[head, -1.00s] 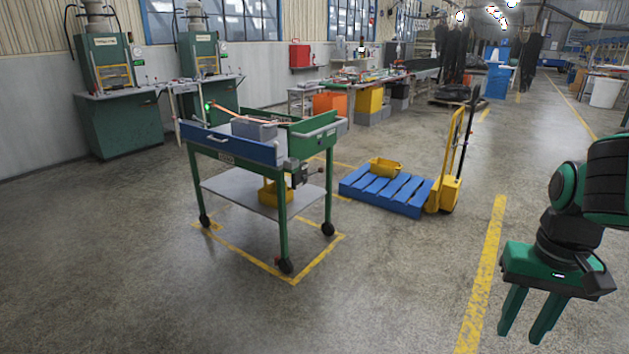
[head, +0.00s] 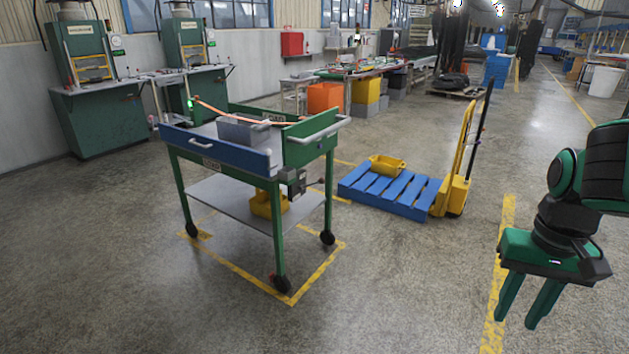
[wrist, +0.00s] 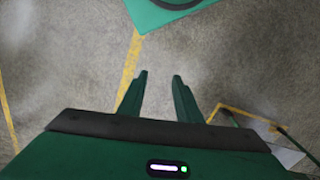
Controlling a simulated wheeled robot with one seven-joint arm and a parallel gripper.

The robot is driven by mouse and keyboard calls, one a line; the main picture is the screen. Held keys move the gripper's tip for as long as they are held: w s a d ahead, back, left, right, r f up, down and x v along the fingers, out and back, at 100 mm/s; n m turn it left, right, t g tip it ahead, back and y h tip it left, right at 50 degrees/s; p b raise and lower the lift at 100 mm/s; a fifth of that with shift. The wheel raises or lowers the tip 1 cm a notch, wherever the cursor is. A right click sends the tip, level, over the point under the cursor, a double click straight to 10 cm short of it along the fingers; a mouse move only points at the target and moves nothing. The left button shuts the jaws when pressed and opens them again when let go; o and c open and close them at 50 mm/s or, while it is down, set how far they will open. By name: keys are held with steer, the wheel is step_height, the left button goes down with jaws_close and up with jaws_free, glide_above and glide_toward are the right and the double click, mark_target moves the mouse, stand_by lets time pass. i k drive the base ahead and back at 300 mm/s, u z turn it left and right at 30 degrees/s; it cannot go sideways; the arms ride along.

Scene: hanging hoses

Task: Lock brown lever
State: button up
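No lever can be made out clearly as brown. A small grey mechanism (head: 297,184) with a short lever-like part (head: 317,182) sits under the top of the green and blue cart (head: 222,148), at its near right corner. It is too small to tell the lever's colour or position. My gripper (head: 516,322) hangs at the lower right, fingers down, well apart from the cart. In the wrist view my gripper (wrist: 160,75) is open and empty, with bare floor between its fingers.
A grey bin (head: 243,132) and an orange hose (head: 250,119) are on the cart's top. A yellow bin (head: 268,205) is on its lower shelf. A blue pallet (head: 392,192) with a yellow pallet jack (head: 452,190) stands to the right. The near floor is clear.

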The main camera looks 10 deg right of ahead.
mark_target(321, 180)
steer(key=i, duration=0.2)
steer(key=u, duration=0.05)
steer(key=k, duration=1.2)
steer(key=z, duration=0.6)
steer(key=i, duration=2.1)
steer(key=u, duration=0.35)
